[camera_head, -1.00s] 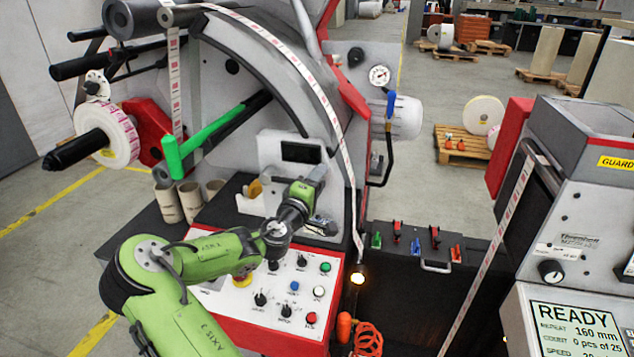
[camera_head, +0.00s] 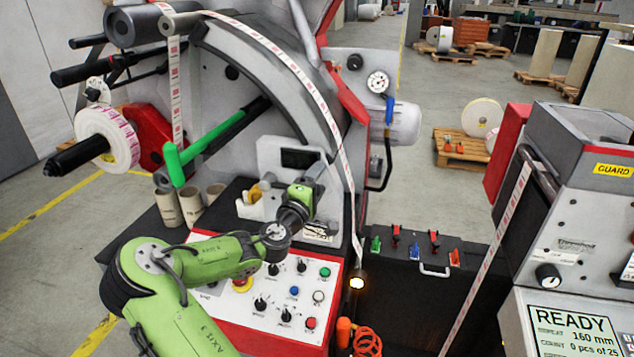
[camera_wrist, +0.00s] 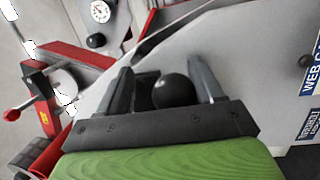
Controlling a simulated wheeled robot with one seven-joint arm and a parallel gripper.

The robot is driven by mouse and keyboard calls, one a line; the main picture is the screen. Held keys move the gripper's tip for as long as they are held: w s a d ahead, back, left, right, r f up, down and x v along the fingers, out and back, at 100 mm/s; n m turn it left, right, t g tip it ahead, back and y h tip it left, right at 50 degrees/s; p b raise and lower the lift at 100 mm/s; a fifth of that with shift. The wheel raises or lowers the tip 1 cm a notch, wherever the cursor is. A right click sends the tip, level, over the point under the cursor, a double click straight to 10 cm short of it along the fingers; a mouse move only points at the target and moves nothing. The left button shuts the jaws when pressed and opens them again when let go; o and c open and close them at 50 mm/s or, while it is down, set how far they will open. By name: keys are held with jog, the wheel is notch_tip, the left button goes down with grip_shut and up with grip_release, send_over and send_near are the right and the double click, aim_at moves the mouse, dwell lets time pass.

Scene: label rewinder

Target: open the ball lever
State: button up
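A round black ball (camera_wrist: 173,91) shows in the wrist view between the two fingers of my gripper (camera_wrist: 166,85). The fingers are open, and there is a visible gap between the ball and the right finger. The lever's arm is not visible behind my gripper, and I cannot tell whether the ball touches a finger. In the head view my gripper (camera_head: 318,168) is at the machine's front, just right of the dark display window. The ball is hidden there by my arm and gripper.
A control panel (camera_head: 290,272) with knobs and buttons lies below my arm. A pressure gauge (camera_head: 378,82) and a blue valve handle (camera_head: 390,108) are to the upper right. A printed label web (camera_head: 340,140) runs down just right of my gripper. A green bar handle (camera_head: 174,165) stands left.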

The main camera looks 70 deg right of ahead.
jog(key=a+f+b, duration=0.1)
jog(key=a+b, duration=0.1)
jog(key=a, duration=1.3)
jog(key=shift+a+f, duration=0.3)
jog(key=shift+a, duration=0.05)
jog(key=shift+w, duration=0.1)
